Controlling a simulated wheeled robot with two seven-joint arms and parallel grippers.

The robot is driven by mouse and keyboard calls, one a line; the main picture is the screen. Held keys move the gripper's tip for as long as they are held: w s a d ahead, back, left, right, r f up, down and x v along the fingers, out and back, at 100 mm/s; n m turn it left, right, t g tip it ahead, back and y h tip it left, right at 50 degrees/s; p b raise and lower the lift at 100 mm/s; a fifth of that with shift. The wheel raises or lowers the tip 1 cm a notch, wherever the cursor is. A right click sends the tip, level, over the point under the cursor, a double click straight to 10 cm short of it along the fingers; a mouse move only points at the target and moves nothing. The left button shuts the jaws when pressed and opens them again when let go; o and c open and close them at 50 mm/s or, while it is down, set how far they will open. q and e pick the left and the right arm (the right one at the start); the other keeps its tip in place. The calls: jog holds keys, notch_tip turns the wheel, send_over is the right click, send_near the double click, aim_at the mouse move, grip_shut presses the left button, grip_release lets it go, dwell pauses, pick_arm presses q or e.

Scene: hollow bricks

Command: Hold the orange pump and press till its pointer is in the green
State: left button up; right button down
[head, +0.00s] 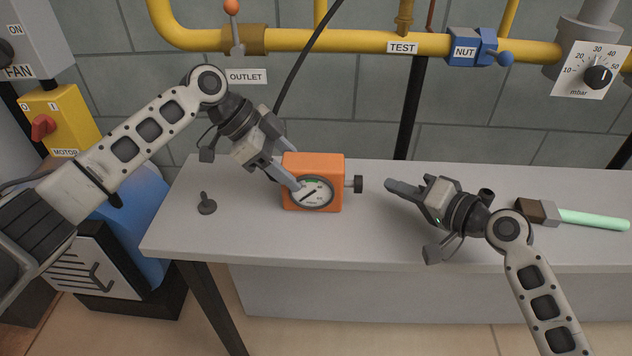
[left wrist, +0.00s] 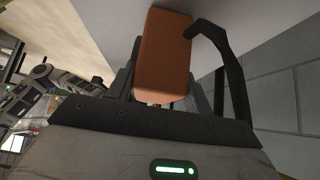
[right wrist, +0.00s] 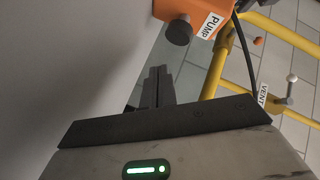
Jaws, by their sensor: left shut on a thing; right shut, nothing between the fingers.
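The orange pump (head: 330,163) stands on the grey bench in the head view. Its round gauge (head: 314,195) faces me, with a dark slanting pointer and a green arc along the top; the exact reading is too small to tell. A dark knob (head: 358,184) sticks out of its right side. My left gripper (head: 289,182) is shut on the pump from the left; the pump's body (left wrist: 162,60) fills the jaws in the left wrist view. My right gripper (head: 390,187) is shut and empty, right of the knob and apart from it. The right wrist view shows the knob (right wrist: 178,32) beyond the closed fingers (right wrist: 155,88).
A small dark peg-like part (head: 206,204) stands on the bench at left. A brush with a pale green handle (head: 590,219) lies at right behind my right arm. A dark hose (head: 292,75) runs up behind the pump. Yellow pipes (head: 350,40) with valves cross the wall.

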aim_at(361, 188)
jog(key=a, duration=0.5)
jog(key=shift+a, duration=0.3)
jog(key=shift+s+a, duration=0.1)
jog(key=shift+a, duration=0.25)
dwell(1.5)
jog(key=shift+a, duration=0.3)
jog(key=shift+r, duration=0.1)
jog(key=shift+s+d, duration=0.1)
jog(key=shift+d, duration=0.15)
jog(key=shift+d, duration=3.25)
dwell(0.5)
